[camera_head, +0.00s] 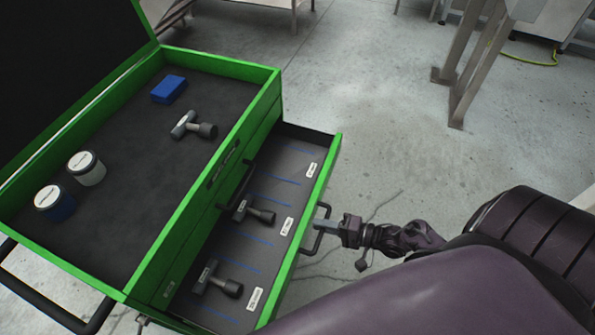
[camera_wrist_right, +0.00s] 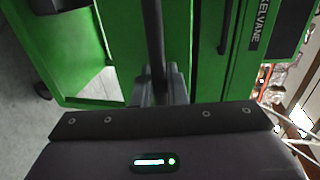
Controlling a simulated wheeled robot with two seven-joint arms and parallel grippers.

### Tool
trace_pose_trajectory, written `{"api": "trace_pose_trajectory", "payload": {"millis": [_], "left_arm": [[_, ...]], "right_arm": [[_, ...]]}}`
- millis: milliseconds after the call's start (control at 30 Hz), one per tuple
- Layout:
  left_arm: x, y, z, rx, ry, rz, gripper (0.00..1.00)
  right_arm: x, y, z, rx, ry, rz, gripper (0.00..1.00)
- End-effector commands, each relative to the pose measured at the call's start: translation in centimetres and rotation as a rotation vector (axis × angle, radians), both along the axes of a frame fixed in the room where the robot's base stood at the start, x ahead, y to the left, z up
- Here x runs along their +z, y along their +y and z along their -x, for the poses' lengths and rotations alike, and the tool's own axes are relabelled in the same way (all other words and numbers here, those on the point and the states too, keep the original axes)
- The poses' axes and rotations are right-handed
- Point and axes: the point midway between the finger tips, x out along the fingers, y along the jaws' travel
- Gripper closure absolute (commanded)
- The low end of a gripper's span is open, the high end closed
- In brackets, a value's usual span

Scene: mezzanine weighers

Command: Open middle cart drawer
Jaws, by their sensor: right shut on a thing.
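The green cart (camera_head: 215,62) stands at the left with its lid up. A drawer (camera_head: 325,175) in its side is pulled well out, below a shut upper front with its own black handle. The open drawer has a dark lining with blue lines, white labels and two grey T-shaped tools. My right gripper (camera_head: 328,226) is shut on this drawer's black handle (camera_head: 308,252), outside its green front. In the right wrist view, the handle (camera_wrist_right: 153,35) runs upright between the fingers (camera_wrist_right: 160,88). My left gripper is not in view.
The cart's top tray holds a blue block (camera_head: 168,89), a grey T-shaped tool (camera_head: 192,126) and two white-lidded jars (camera_head: 86,168). A black push bar (camera_head: 45,310) is at lower left. Metal legs (camera_head: 465,75) stand at the upper right. Concrete floor beyond the drawer is clear.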

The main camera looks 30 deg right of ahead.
Motion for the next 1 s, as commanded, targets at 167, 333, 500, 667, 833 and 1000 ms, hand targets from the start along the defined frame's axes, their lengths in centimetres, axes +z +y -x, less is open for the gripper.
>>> {"api": "trace_pose_trajectory", "payload": {"millis": [167, 333, 500, 667, 833, 1000], "left_arm": [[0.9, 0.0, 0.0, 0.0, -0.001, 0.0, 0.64], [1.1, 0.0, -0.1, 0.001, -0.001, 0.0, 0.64], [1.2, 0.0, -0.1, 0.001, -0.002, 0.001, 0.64], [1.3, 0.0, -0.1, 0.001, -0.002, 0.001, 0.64], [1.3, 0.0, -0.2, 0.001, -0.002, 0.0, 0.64], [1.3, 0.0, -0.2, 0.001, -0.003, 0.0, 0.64]], "right_arm": [[0.0, -2.5, 3.4, 0.001, 0.004, 0.001, 1.0], [0.0, -4.2, 5.4, 0.001, 0.003, 0.001, 1.0], [0.0, -5.1, 6.6, 0.001, 0.002, 0.0, 1.0], [0.0, -5.4, 7.0, 0.002, 0.0, 0.0, 1.0], [0.0, -5.5, 7.1, 0.002, 0.0, 0.0, 1.0], [0.0, -5.4, 7.0, 0.002, 0.0, 0.0, 1.0]]}}
